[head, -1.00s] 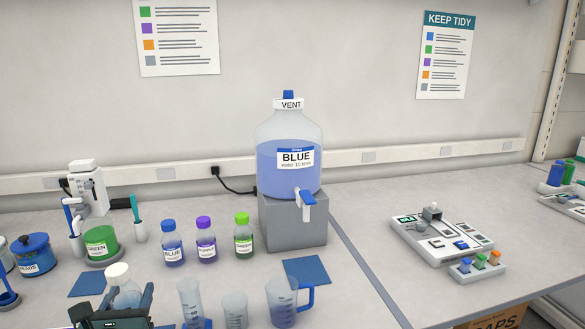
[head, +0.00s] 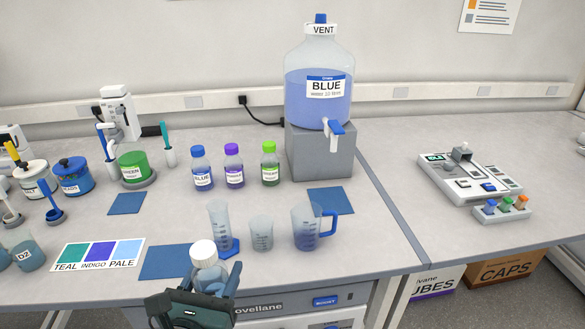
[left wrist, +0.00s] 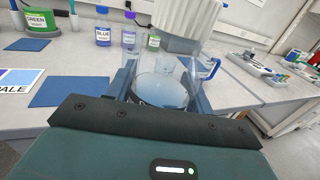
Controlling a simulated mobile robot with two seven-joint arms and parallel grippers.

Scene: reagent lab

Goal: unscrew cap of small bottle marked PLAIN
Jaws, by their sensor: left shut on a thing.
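A small clear bottle (head: 208,276) with a white ribbed cap (head: 203,251) is in my left gripper (head: 212,288), near the front edge of the bench. The gripper is shut on the bottle's body, below the cap. In the left wrist view the bottle (left wrist: 165,82) stands between the two fingers, and its white cap (left wrist: 188,16) is on at the top. No label on this bottle can be read in either view. My right gripper does not show.
A blue mat (head: 168,262) and a colour card (head: 97,254) lie on the left. A measuring cylinder (head: 220,228), a beaker (head: 260,234) and a blue-handled jug (head: 307,228) stand just behind the bottle. A large BLUE carboy (head: 318,95) stands on a grey block.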

